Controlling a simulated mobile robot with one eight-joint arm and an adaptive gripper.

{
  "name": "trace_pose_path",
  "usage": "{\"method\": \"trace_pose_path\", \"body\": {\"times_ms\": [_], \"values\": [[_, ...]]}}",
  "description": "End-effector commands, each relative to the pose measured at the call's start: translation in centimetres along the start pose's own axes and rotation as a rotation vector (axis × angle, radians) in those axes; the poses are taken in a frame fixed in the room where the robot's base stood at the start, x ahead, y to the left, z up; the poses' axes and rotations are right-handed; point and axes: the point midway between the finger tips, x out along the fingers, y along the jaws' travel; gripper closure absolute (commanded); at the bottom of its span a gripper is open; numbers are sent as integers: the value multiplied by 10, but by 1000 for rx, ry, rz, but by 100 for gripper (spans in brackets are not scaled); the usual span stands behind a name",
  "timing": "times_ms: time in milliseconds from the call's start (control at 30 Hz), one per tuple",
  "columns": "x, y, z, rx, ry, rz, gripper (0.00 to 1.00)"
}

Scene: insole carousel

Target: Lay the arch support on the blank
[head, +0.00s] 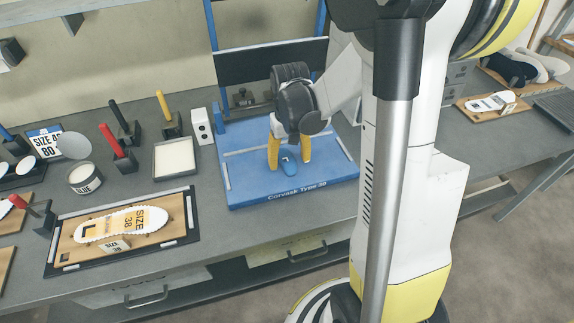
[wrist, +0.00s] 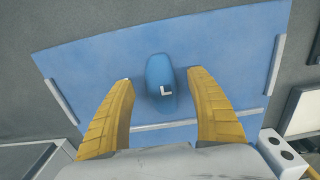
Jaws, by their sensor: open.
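The arch support, a small blue oval piece marked "L" (head: 290,168), lies on the blue base plate of the Corvask Type 38 machine (head: 330,185). The arch support also shows in the wrist view (wrist: 161,85), between and just beyond my fingers. My gripper (head: 279,160) has yellow fingers pointing down, spread apart and empty; it also shows in the wrist view (wrist: 160,105). The blank, a white insole marked "L SIZE 38" (head: 124,224), lies on a wooden board in a dark tray (head: 60,245) at the front left. Whether the fingers reach the plate is unclear.
A glue pot (head: 84,178), a white pad in a grey frame (head: 174,158) and a white two-button box (head: 203,126) stand left of the machine. Stamps with red, black and yellow handles stand behind. Another insole board (head: 492,104) lies at right.

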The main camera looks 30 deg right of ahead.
Motion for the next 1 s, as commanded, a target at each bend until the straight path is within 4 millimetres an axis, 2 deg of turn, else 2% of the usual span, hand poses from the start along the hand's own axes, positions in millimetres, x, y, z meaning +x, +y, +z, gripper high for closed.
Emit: {"method": "trace_pose_path", "body": {"times_ms": [33, 100, 300, 333, 467, 867, 1000], "values": [[11, 0, 0, 0, 0, 0, 34], [16, 0, 0, 0, 0, 0, 34], [15, 0, 0, 0, 0, 0, 34], [15, 0, 0, 0, 0, 0, 39], [14, 0, 0, 0, 0, 0, 79], [14, 0, 0, 0, 0, 0, 84], [6, 0, 0, 0, 0, 0, 84]]}}
